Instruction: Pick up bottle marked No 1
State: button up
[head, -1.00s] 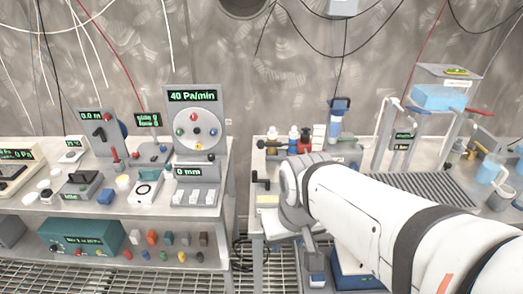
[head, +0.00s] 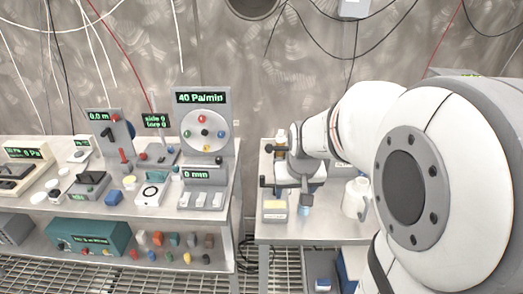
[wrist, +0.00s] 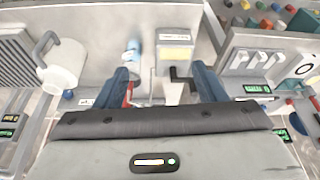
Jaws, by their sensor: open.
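My gripper (wrist: 160,72) is open over the front left of the right bench, its two dark blue fingers apart. In the wrist view, a small light-blue item with a white part (wrist: 133,48) shows just beyond the left finger; a bit of red shows beside that finger. In the head view, a white-capped bottle (head: 281,137) shows behind my wrist at the back of the bench. The other bottles there are hidden by my arm. I can read no number on any bottle, so I cannot tell which is No 1. Nothing is clearly held.
A white jug (head: 355,197) stands to the right. The left bench holds a panel with a round dial (head: 205,131) and other instruments. A gap separates the benches.

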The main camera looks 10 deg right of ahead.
jog(key=w+d+f+m+p, duration=0.1)
jog(key=w+d+f, duration=0.8)
jog(key=w+f, duration=0.2)
jog(key=shift+f+t+h+p, duration=0.25)
jog(key=shift+t+h+p, duration=0.05)
jog(key=shift+p, duration=0.1)
jog(key=shift+w+d, duration=0.1)
jog(key=c, duration=1.3)
grip_shut()
jog(key=shift+r, duration=0.15)
